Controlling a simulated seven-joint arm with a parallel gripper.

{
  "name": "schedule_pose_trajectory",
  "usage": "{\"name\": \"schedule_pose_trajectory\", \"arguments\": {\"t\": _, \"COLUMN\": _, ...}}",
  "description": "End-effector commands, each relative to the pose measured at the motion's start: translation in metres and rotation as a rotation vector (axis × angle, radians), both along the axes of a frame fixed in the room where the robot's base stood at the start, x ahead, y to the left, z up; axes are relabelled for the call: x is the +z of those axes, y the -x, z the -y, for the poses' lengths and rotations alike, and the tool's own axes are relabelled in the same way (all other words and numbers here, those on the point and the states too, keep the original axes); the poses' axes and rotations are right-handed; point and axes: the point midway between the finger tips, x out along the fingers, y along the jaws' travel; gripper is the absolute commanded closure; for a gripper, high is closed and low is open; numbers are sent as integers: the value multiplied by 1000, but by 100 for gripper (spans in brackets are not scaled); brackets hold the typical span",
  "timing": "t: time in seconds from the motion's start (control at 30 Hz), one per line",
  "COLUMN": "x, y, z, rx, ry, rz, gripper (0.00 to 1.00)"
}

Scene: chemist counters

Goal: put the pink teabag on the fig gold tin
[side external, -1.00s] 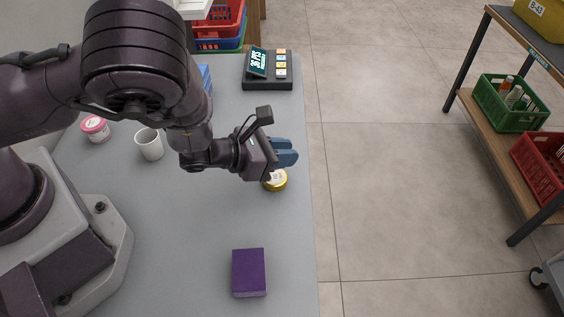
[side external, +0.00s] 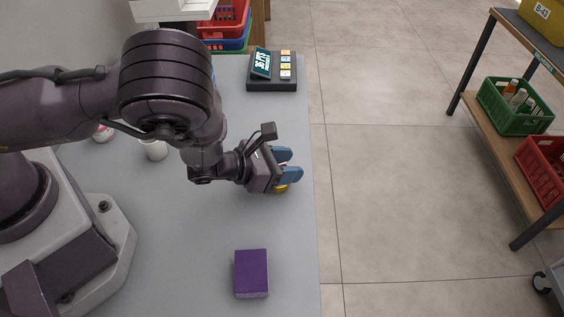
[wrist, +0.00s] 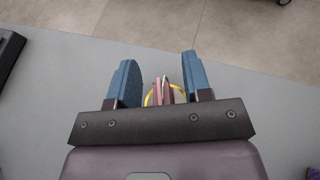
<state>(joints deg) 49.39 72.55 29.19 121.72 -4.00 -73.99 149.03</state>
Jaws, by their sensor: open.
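My gripper (side external: 293,164) has its blue fingers spread apart over the gold tin (side external: 282,189), whose yellow edge shows just below the fingers. In the wrist view my gripper (wrist: 160,65) is open, with a curved yellow rim of the tin (wrist: 148,99) between the fingers. The pink teabag (wrist: 158,88) also shows there between the fingers, apart from both, looking narrow and upright. It overlaps the tin in that view; its lower part is hidden by my gripper, so its contact with the lid cannot be seen.
A purple box (side external: 251,273) lies at the front of the grey counter (side external: 200,245). A white cup (side external: 154,150) stands behind my arm. A black register (side external: 272,70) sits at the back. The counter's right edge is close beside the fingers.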

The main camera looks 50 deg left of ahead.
Motion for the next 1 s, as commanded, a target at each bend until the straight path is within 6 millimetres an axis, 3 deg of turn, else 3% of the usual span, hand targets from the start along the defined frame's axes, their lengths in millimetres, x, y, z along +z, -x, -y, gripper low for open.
{"name": "schedule_pose_trajectory", "arguments": {"t": 0.17, "x": 7, "y": 10, "z": -4, "rx": 1, "ry": -2, "rz": -2, "gripper": 55}}
{"name": "schedule_pose_trajectory", "arguments": {"t": 0.63, "x": 41, "y": 89, "z": -37, "rx": -3, "ry": -5, "rz": -2, "gripper": 55}}
{"name": "schedule_pose_trajectory", "arguments": {"t": 0.8, "x": 47, "y": 101, "z": -41, "rx": -2, "ry": -2, "rz": 0, "gripper": 55}}
{"name": "schedule_pose_trajectory", "arguments": {"t": 1.0, "x": 50, "y": 99, "z": -43, "rx": 42, "ry": 41, "rz": -23, "gripper": 55}}
